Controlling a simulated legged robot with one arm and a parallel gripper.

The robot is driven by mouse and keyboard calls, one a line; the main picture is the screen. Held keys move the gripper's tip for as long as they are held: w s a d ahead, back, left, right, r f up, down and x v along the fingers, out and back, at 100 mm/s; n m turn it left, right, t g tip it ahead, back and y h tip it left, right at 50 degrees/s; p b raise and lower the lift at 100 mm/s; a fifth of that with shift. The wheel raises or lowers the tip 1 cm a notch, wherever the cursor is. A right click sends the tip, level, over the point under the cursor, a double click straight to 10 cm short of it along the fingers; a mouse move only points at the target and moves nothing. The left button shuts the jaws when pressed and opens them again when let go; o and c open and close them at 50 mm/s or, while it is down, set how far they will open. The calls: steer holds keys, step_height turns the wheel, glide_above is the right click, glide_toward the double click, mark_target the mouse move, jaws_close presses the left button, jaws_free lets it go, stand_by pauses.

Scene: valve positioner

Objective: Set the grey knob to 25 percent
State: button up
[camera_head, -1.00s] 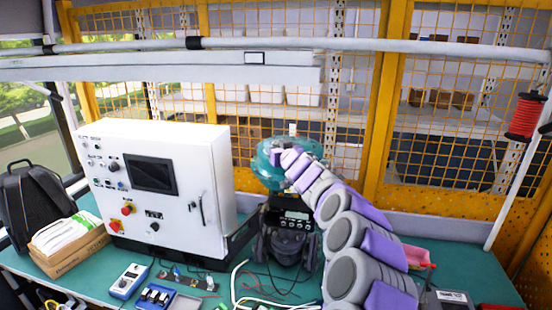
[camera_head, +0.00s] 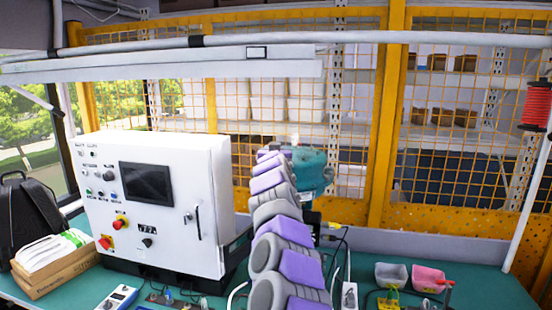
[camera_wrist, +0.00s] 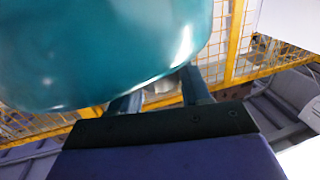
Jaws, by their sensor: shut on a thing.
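My gripper (camera_wrist: 161,93) shows in the wrist view with two dark fingers reaching under the edge of a large teal housing (camera_wrist: 110,50). A small pale grey part, which looks like the grey knob (camera_wrist: 159,90), sits between the fingers, and my gripper is shut on it. Most of it is hidden, so its setting cannot be read. In the head view the teal housing (camera_head: 310,165) stands behind the end of my arm, with a whitish piece on top. My arm covers most of the device below the housing.
A white control cabinet (camera_head: 160,205) with a dark screen and several knobs stands left of my arm. A grey bin (camera_head: 391,274) and a pink bin (camera_head: 428,279) are on the green bench at right. A yellow mesh fence (camera_head: 460,140) closes the back. Loose cables lie near my arm.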

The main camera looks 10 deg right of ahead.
steer(key=shift+a+r+m+h, duration=0.15)
steer(key=shift+a+m+h, duration=0.1)
steer(key=shift+m+h, duration=0.5)
steer(key=h+p, duration=0.1)
steer(key=p, duration=0.1)
steer(key=m+g+h+p, duration=0.1)
steer(key=h+p, duration=0.1)
steer(key=shift+w+a+r+m, duration=0.1)
steer(key=shift+m, duration=0.15)
steer(key=m+g+h+p, duration=0.2)
steer(key=p, duration=0.5)
steer(key=shift+w+h, duration=0.1)
steer(key=shift+h, duration=0.25)
steer(key=m+g+h+p, duration=0.1)
steer(key=p, duration=0.3)
steer(key=m+g+h+p, duration=0.1)
steer(key=p, duration=0.4)
steer(key=shift+a+g+h, duration=0.2)
steer(key=shift+g+h, duration=0.1)
steer(key=shift+h, duration=0.1)
steer(key=shift+w+a+m+g+h+p, duration=0.15)
steer(key=shift+m+g+h+p, duration=0.8)
steer(key=shift+p, duration=2.7)
steer(key=o, duration=1)
steer(key=shift+w+a+f, duration=0.1)
steer(key=shift+w+f, duration=0.05)
steer(key=shift+f, duration=0.05)
steer(key=shift+o, duration=0.3)
